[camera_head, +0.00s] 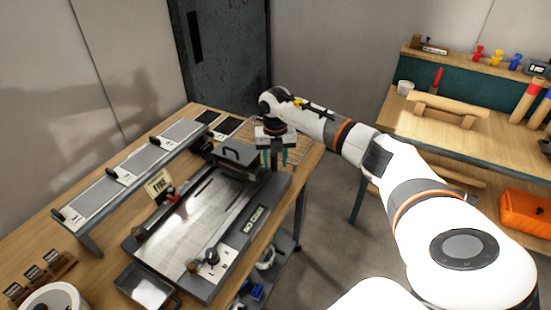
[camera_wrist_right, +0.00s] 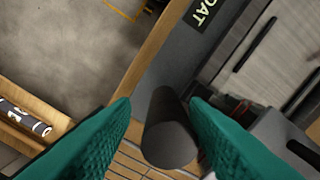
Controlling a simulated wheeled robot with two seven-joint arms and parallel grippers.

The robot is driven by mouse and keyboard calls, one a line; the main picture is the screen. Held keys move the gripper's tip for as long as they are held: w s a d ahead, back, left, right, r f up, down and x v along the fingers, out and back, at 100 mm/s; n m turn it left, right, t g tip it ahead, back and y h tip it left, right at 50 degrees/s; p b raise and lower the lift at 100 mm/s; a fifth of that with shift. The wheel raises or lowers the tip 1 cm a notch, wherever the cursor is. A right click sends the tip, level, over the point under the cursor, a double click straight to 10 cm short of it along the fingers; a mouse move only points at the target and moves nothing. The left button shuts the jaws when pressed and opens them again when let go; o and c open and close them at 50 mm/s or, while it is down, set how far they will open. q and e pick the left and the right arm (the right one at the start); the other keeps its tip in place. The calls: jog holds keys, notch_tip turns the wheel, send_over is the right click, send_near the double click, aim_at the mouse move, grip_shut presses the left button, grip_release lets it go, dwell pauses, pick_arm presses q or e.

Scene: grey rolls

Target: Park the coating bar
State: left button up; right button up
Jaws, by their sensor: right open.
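The flat coating machine (camera_head: 205,215) stands on the wooden bench, with a shiny bed and a label on its front side. A dark block-like carriage (camera_head: 238,155) sits across the far end of the bed; I take it to hold the coating bar. My right gripper (camera_head: 277,158) is at the carriage's right end, fingers pointing down. In the wrist view its teal fingers (camera_wrist_right: 163,118) are open on either side of a dark grey cylinder (camera_wrist_right: 170,138). Whether they touch it I cannot tell. My left gripper is out of view.
A raised shelf with grey panels (camera_head: 130,170) runs behind the machine. A "FINE" sign (camera_head: 158,184) stands between them. A small tray (camera_head: 147,288) lies at the front. Open floor (camera_head: 335,215) separates this bench from the right-hand bench (camera_head: 460,140).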

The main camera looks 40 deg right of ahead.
notch_tip(320, 180, up, 11)
jog(key=b, duration=0.2)
jog(key=shift+f+b, duration=0.1)
jog(key=shift+b, duration=0.2)
jog(key=shift+r, duration=0.55)
